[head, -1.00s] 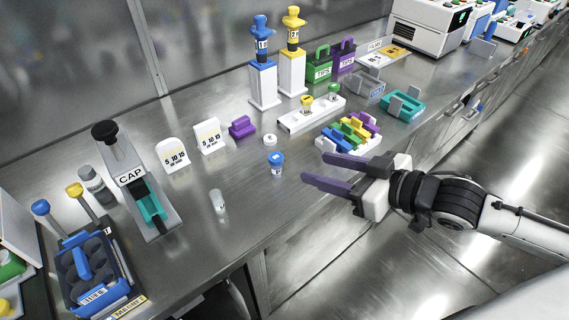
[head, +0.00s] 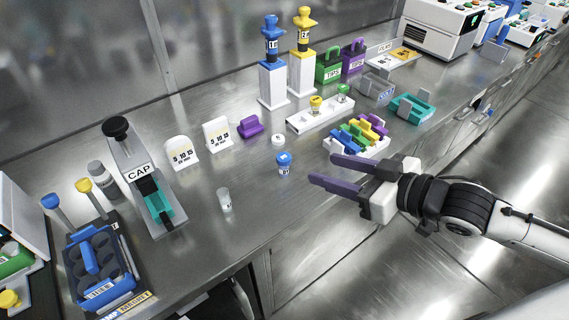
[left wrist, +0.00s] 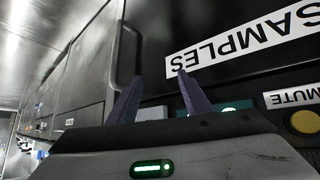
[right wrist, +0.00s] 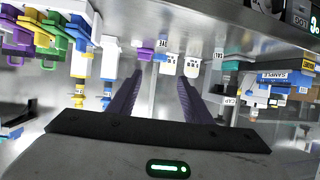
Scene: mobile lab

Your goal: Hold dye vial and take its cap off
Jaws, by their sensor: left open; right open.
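A small vial with a blue cap (head: 284,160) stands upright on the steel bench, its label facing me. Two more capped vials, one yellow-topped (head: 316,103) and one green-topped (head: 342,91), stand in a white rack (head: 303,121). I cannot tell by sight which is the dye vial. My right gripper (head: 328,171) is open and empty, right of the blue-capped vial and apart from it. It also shows in the right wrist view (right wrist: 160,82), spread with nothing between its fingers. My left gripper (left wrist: 152,88) is open and empty in front of a dark panel marked SAMPLES; the head view does not show it.
A clear open vial (head: 225,200) and a white round piece (head: 278,140) are near the blue-capped vial. A CAP stand (head: 125,150) and a blue tube rack (head: 72,272) are at left. A block of colored pieces (head: 358,137) is at right. The bench front is clear.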

